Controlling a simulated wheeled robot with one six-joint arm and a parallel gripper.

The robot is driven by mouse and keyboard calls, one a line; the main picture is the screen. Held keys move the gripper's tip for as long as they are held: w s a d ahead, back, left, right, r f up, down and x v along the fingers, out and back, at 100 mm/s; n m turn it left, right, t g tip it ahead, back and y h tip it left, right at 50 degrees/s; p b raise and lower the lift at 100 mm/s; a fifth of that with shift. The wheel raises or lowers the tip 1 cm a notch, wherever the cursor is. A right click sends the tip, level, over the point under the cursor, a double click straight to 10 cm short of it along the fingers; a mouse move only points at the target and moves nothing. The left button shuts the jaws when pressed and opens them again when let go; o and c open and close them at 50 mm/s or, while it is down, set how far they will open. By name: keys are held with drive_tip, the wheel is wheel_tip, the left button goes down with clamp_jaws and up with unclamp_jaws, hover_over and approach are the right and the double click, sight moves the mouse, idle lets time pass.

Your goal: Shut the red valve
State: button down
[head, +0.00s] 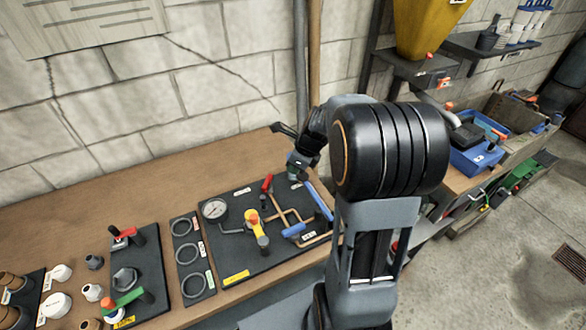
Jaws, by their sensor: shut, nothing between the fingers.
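A black valve board (235,262) lies on the wooden bench. A small red valve lever (267,183) stands near its back edge, by the copper pipes (281,213). Its exact angle to the pipe is hard to tell. My gripper (281,129) is behind and above the board, a little right of the red lever and apart from it. It points left toward the wall, shut and empty, and shows small and dark. My arm hides the bench to the right of the board.
A pressure gauge (214,210) sits on the board's left. Left of it are a ring panel (187,257) and a panel with red and green handles (135,275). The block wall (150,90) and vertical pipes (300,60) are close behind. Bare bench lies at the back left.

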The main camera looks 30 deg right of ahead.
drive_tip(key=s+a+r+n+h, duration=0.1)
drive_tip(key=s+a+r+n, duration=0.2)
drive_tip(key=n, duration=0.6)
drive_tip(key=s+a+r+n+t+h, duration=0.1)
drive_tip(key=s+a+r+n, duration=0.2)
drive_tip(key=s+n, duration=0.4)
drive_tip(key=s+a+r+n+h, duration=0.1)
drive_tip(key=s+a+r+n, duration=0.2)
drive_tip(key=n, duration=0.8)
drive_tip(key=shift+s, duration=1.2)
drive_tip(key=shift+d, duration=0.15)
